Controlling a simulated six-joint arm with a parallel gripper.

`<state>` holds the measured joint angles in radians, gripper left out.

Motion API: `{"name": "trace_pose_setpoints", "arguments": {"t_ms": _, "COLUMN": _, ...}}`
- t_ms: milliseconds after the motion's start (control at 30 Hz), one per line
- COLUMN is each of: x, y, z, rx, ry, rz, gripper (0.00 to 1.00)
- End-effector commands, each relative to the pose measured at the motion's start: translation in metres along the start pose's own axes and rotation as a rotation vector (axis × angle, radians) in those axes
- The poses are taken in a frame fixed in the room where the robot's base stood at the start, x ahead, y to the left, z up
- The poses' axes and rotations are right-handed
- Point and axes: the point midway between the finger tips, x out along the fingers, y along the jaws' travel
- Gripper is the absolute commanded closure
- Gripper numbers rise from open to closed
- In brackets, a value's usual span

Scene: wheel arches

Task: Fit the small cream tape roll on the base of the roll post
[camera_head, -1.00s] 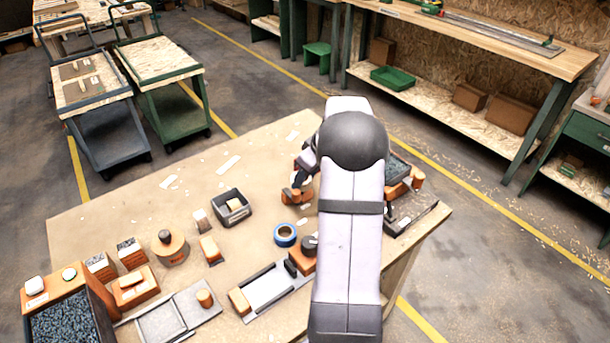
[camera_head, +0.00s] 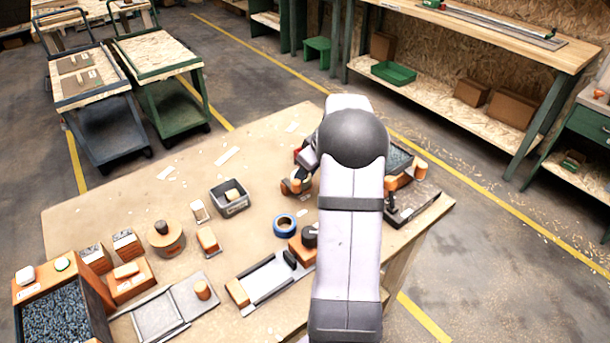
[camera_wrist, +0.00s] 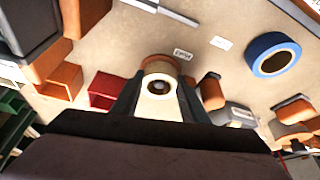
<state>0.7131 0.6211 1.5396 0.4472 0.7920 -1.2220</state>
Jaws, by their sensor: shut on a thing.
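The small cream tape roll (camera_wrist: 159,106) is between the two fingertips of my gripper (camera_wrist: 158,88) in the wrist view, and the fingers are shut on it. A dark round spot with a paler centre shows in its hole, perhaps the tip of the roll post. The round orange-brown base (camera_wrist: 160,62) shows just behind the roll. I cannot tell whether the roll touches the base. In the head view my gripper (camera_head: 301,176) is low at the orange base (camera_head: 288,187), and my arm hides part of it.
A blue tape roll (camera_head: 284,226) lies on the table nearby. A dark grey bin (camera_head: 231,207) stands to the left. A red box (camera_wrist: 103,90) and a small orange-and-grey holder (camera_wrist: 213,93) are close to the gripper. The table's back left is mostly clear.

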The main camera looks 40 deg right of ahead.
Motion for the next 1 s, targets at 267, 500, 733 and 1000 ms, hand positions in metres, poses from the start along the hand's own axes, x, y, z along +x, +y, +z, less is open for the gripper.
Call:
{"name": "trace_pose_setpoints", "arguments": {"t_ms": 267, "x": 0.0014, "y": 0.0001, "z": 0.0005, "rx": 0.0, "ry": 0.0, "rz": 0.0, "gripper": 0.82}}
{"name": "trace_pose_setpoints", "arguments": {"t_ms": 500, "x": 0.0021, "y": 0.0, "z": 0.0008, "rx": 0.0, "ry": 0.0, "rz": 0.0, "gripper": 0.38}}
{"name": "trace_pose_setpoints", "arguments": {"t_ms": 733, "x": 0.0029, "y": -0.003, "z": 0.0008, "rx": 0.0, "ry": -0.002, "rz": -0.008, "gripper": 0.38}}
{"name": "trace_pose_setpoints", "arguments": {"t_ms": 1000, "x": 0.0038, "y": -0.0046, "z": 0.0004, "rx": -0.001, "ry": -0.002, "rz": -0.011, "gripper": 0.38}}
